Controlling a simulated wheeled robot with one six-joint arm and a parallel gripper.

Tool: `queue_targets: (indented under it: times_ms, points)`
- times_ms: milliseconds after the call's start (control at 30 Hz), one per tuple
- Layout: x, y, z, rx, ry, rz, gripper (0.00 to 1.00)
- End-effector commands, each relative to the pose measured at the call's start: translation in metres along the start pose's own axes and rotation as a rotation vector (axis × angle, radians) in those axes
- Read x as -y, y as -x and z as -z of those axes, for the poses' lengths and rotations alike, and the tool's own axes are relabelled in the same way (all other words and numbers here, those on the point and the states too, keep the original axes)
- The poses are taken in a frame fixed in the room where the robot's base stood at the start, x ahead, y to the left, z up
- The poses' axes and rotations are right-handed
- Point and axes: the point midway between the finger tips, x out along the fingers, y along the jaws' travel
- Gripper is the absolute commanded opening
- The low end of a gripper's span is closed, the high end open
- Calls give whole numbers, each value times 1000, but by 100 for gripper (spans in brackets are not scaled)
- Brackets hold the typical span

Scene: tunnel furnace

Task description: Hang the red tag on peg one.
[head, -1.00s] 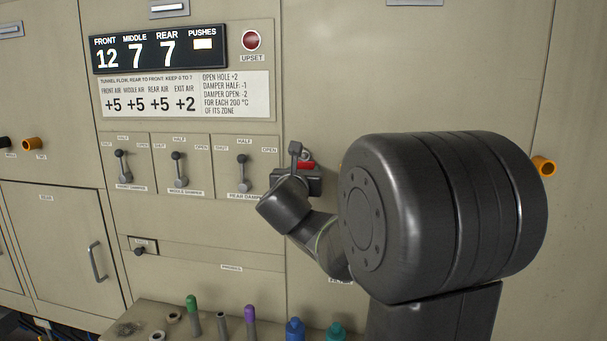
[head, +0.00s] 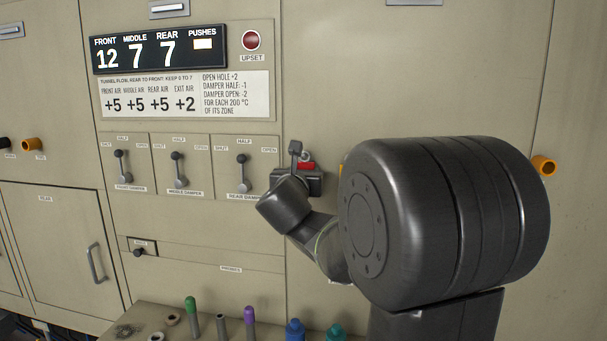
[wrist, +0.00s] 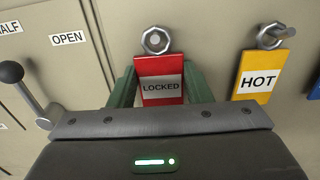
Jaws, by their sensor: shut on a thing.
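The red tag (wrist: 160,70) reads LOCKED and has a metal ring (wrist: 144,42) at its top. My gripper (wrist: 161,85) is shut on the red tag, one green finger at each side of it. A round peg end shows inside the ring in the wrist view; I cannot tell whether the ring is around the peg or only in front of it. In the head view the red tag (head: 306,166) is a small red patch at my gripper (head: 297,178), close to the panel right of the rear damper. Which peg is number one is not readable.
A yellow HOT tag (wrist: 258,77) hangs from a peg just right of the red tag. The rear damper lever (wrist: 28,92) is close on the left. Bottles and handled tools stand on a ledge (head: 170,318) below.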

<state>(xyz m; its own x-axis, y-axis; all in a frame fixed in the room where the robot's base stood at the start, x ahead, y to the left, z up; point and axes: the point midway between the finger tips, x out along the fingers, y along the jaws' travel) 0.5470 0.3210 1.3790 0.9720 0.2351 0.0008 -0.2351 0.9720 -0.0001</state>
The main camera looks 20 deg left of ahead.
Motion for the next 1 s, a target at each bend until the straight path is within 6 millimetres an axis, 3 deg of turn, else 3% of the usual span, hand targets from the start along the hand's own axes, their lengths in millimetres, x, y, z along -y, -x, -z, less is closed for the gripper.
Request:
queue_targets:
  times_ms: [33,67,100,200,567,767,1000]
  points:
    - [0,0,0,0,0,0,23]
    - [0,0,0,0,0,0,48]
    - [0,0,0,0,0,0,56]
    - [0,0,0,0,0,0,70]
    - [0,6,0,1,-1,-1,70]
    - [-1,36,1,2,-3,-4,70]
    - [-1,89,1,2,-2,-5,70]
